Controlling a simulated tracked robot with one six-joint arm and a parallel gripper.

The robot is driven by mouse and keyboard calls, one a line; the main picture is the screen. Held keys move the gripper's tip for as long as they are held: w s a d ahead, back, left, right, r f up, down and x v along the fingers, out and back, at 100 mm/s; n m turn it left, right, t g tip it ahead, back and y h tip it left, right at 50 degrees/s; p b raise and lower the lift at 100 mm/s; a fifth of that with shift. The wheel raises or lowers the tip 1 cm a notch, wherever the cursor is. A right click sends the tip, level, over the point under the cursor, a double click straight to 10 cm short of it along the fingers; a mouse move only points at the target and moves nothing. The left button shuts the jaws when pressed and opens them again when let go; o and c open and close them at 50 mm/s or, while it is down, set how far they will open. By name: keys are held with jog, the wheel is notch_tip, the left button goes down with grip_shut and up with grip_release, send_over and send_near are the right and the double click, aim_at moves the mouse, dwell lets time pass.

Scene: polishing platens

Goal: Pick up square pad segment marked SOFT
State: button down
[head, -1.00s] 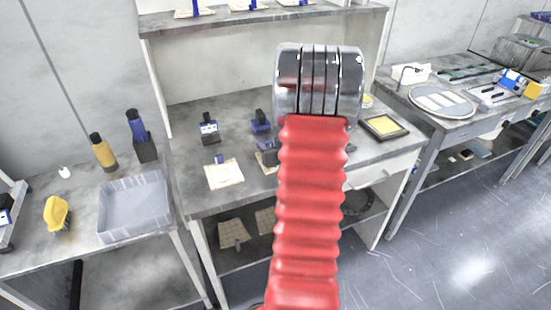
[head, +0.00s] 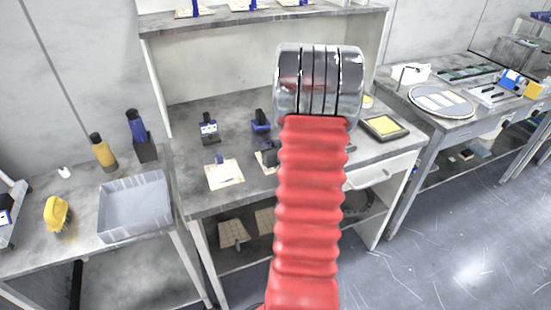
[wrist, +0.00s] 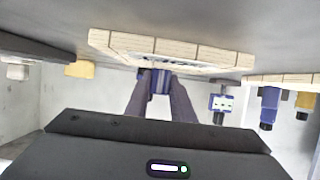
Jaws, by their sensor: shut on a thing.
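In the wrist view, the two dark fingers of my gripper (wrist: 161,92) are shut on a blue upright handle (wrist: 159,82). The handle belongs to a cream pad segment (wrist: 205,52) with a gridded edge. Blue marks show on the pad's face, but I cannot read them, so I cannot confirm SOFT. The pad lies at or very close to a grey surface; I cannot tell if there is a gap. In the head view my red arm hides the gripper and the held pad. Another cream pad (head: 226,177) with a blue handle lies at the bench's front left.
A yellow-topped tray (head: 384,127) is to the right. A grey bin (head: 135,206) is on the left table. A raised shelf (head: 262,20) with more pads runs behind.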

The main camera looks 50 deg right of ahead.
jog(key=shift+r, duration=0.1)
notch_tip(320, 180, up, 10)
jog(key=shift+f, duration=0.1)
dwell(0.7)
dwell(0.5)
